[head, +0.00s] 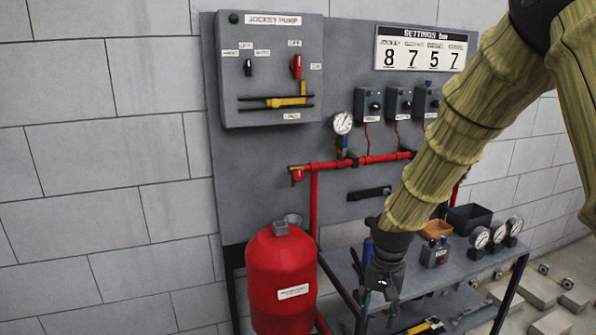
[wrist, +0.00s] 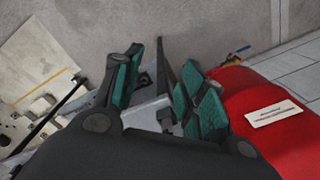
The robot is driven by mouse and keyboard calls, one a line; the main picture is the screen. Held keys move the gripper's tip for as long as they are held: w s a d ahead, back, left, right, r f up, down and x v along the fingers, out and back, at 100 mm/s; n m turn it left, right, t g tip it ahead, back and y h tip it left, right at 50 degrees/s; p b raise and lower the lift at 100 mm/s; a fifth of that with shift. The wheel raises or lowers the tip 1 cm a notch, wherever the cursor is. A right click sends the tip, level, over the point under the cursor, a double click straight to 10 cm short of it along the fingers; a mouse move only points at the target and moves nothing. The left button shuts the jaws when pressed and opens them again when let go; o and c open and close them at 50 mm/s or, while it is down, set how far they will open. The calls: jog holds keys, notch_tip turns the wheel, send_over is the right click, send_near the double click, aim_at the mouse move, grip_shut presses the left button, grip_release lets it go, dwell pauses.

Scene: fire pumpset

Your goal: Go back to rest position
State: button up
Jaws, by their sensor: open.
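My gripper (head: 378,302) hangs from my yellow-sleeved arm in the head view, low in front of the grey bench and right of the red tank (head: 281,280). Its fingers point downward. In the wrist view my gripper (wrist: 165,88) shows green-padded fingers spread apart with nothing held between them. The red tank (wrist: 268,118) is right of the fingers there, with its white label showing. In the head view my arm hides part of the panel and bench.
A grey panel (head: 260,155) carries the jockey pump box (head: 270,95), red pipes (head: 375,159), a gauge (head: 342,123) and a settings sign (head: 421,50). The bench (head: 465,268) holds several gauges, a dark bin (head: 468,219) and a small box. Block wall (head: 100,180) stands behind.

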jog(key=s+f+n, duration=0.1)
jog(key=s+f, duration=0.6)
jog(key=f, duration=0.5)
jog(key=s+f+n, duration=0.1)
jog(key=s+f, duration=0.6)
jog(key=f, duration=0.4)
jog(key=s+d+f, duration=0.1)
jog(key=s+f, duration=0.2)
jog(key=s, duration=0.4)
jog(key=s+d+f+n, duration=0.1)
jog(key=s+f, duration=0.3)
jog(key=s, duration=0.3)
jog(key=s+d+f+n, duration=0.1)
jog(key=s+f, duration=0.3)
jog(key=s, duration=0.3)
jog(key=shift+s+d+p, duration=0.15)
jog(key=shift+d+p, duration=0.1)
jog(key=shift+p, duration=0.15)
jog(key=shift+c, duration=0.6)
jog(key=shift+d, duration=0.1)
